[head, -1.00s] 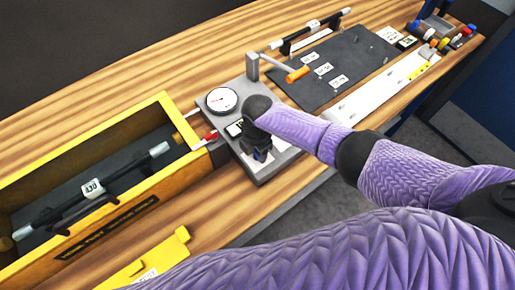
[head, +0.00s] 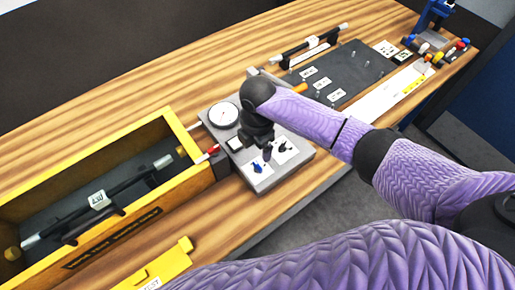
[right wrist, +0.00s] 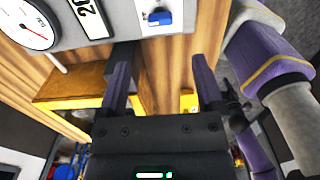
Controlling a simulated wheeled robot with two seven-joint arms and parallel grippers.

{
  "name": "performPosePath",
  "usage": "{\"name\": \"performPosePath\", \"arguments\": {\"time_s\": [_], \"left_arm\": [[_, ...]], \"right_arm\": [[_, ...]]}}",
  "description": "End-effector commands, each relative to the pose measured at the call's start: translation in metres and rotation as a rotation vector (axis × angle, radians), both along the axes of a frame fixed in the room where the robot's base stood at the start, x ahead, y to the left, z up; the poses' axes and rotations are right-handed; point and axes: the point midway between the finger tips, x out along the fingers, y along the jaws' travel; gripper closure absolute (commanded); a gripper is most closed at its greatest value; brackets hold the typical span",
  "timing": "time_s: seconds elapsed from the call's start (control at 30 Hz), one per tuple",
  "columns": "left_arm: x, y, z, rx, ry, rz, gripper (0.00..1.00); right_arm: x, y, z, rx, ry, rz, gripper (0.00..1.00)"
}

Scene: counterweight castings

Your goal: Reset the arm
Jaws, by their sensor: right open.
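My right arm reaches in from the right in the head view. Its gripper (head: 266,152) hangs over the grey gauge fixture (head: 268,183), with its fingers pointing down. In the right wrist view the two dark fingers (right wrist: 162,75) stand apart with nothing between them. The fixture carries a round dial gauge (head: 223,115), a small display and a blue knob (head: 258,167). The knob also shows in the right wrist view (right wrist: 160,18), apart from the fingers. My left gripper is in neither view.
A yellow-rimmed wooden box (head: 190,185) at left holds a dark labelled bar (head: 130,185). A yellow piece (head: 165,268) lies near the front edge.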

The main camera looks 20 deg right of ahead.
Motion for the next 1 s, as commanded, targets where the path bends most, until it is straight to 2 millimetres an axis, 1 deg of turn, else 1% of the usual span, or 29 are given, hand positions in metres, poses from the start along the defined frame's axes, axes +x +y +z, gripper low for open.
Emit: {"name": "performPosePath", "arguments": {"time_s": [0.37, 0.43, 0.47, 0.57, 0.6, 0.7, 0.77, 0.87, 1.0], "left_arm": [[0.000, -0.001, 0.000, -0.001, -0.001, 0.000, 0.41], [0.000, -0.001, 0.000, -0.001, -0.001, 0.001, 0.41], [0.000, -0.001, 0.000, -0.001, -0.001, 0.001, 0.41], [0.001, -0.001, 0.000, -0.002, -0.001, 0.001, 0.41], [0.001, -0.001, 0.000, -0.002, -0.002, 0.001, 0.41], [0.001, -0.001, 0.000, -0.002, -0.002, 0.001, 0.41], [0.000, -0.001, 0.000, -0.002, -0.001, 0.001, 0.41], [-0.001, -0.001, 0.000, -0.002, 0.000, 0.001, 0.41], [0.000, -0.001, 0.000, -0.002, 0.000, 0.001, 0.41]], "right_arm": [[0.000, 0.000, 0.000, 0.000, 0.000, -0.001, 0.15], [-0.004, 0.005, -0.002, 0.013, -0.001, -0.014, 0.15], [-0.010, 0.010, -0.005, 0.027, -0.002, -0.032, 0.15], [-0.041, 0.037, -0.013, 0.122, -0.013, -0.184, 0.15], [-0.055, 0.046, -0.014, 0.168, -0.020, -0.284, 0.15], [-0.082, 0.053, -0.011, 0.254, -0.038, -0.549, 0.15], [-0.094, 0.051, -0.008, 0.288, -0.047, -0.702, 0.15], [-0.112, 0.039, -0.002, 0.319, -0.063, -0.941, 0.15], [-0.135, 0.013, 0.006, 0.330, -0.097, -1.251, 0.15]]}}
